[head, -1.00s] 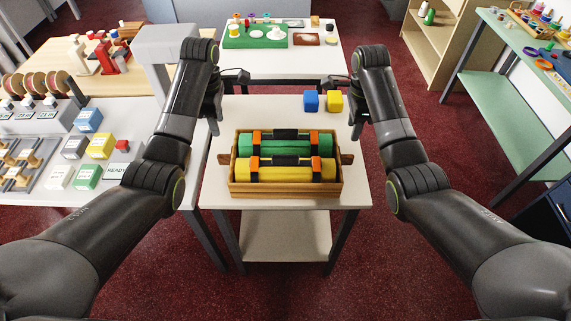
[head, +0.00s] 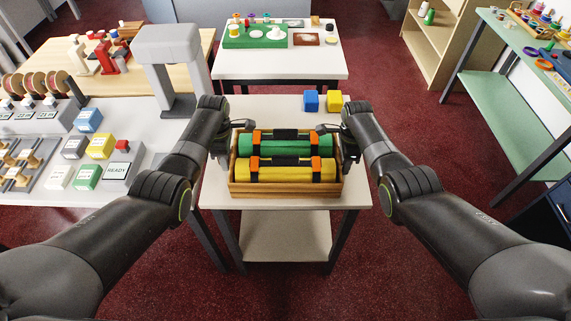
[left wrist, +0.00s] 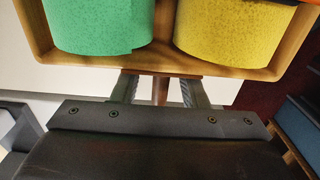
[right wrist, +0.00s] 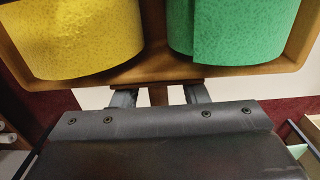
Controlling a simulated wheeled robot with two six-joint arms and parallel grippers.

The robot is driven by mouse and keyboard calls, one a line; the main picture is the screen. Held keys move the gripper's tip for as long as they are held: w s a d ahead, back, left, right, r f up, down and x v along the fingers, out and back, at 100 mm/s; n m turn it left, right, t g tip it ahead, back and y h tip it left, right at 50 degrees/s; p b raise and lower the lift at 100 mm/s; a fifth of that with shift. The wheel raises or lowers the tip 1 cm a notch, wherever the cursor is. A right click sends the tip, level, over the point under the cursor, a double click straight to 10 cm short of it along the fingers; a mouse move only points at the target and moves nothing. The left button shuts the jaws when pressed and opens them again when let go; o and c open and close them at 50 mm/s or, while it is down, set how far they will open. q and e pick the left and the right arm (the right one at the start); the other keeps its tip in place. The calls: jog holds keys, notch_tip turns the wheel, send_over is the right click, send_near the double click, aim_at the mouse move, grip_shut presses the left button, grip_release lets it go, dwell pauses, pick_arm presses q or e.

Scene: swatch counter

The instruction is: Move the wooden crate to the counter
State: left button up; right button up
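The wooden crate (head: 286,189) sits on a small white table (head: 218,199) in the head view. It holds a green roll (head: 262,145) and a yellow roll (head: 270,174), each with dark and orange bands. My left gripper (head: 233,135) is at its left end and my right gripper (head: 333,137) at its right end. In the left wrist view, the open fingers flank the crate's wooden end handle (left wrist: 160,90), with gaps on both sides. In the right wrist view, the open fingers flank the other handle (right wrist: 158,95), also with gaps.
A blue block (head: 311,101) and a yellow block (head: 334,101) stand behind the crate. A white counter (head: 20,193) on the left carries coloured boxes and a grey arch (head: 171,45). Another white table (head: 280,71) stands behind. A green-topped bench (head: 500,53) is at right.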

pick_arm(q)
jog(key=shift+f, duration=0.5)
pick_arm(e)
jog(key=shift+f, duration=0.5)
pick_arm(q)
jog(key=shift+c, duration=0.4)
pick_arm(e)
jog(key=shift+c, duration=0.4)
pick_arm(q)
grip_shut()
pick_arm(e)
grip_shut()
jog(key=shift+r, duration=0.1)
